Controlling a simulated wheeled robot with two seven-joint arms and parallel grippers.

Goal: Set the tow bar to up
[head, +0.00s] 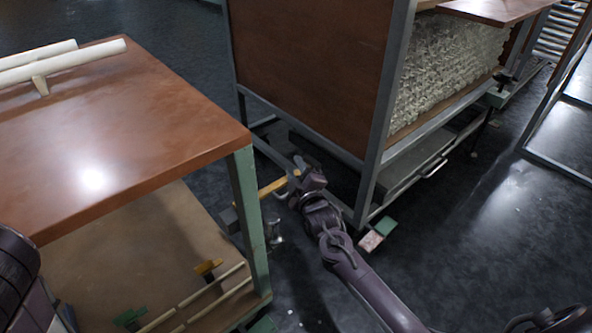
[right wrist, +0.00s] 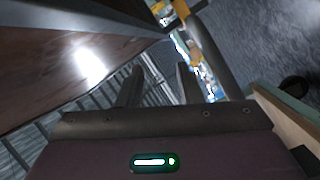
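A yellow-orange bar (head: 274,187), which looks like the tow bar, lies low between the green table leg and the near corner of the brown-panelled cart (head: 310,65). It looks close to level, and its far end is hidden by my right gripper. My right gripper (head: 296,170) is at the bar's right end by the cart's lower frame; I cannot tell if it touches. In the right wrist view the two fingers (right wrist: 160,75) stand apart, with no bar clearly between them. My left gripper is out of view.
A brown-topped table (head: 130,120) with a lower shelf and green legs stands close on the left, white tubes on top. A green-and-pink foot pedal (head: 378,234) sits at the cart's near corner.

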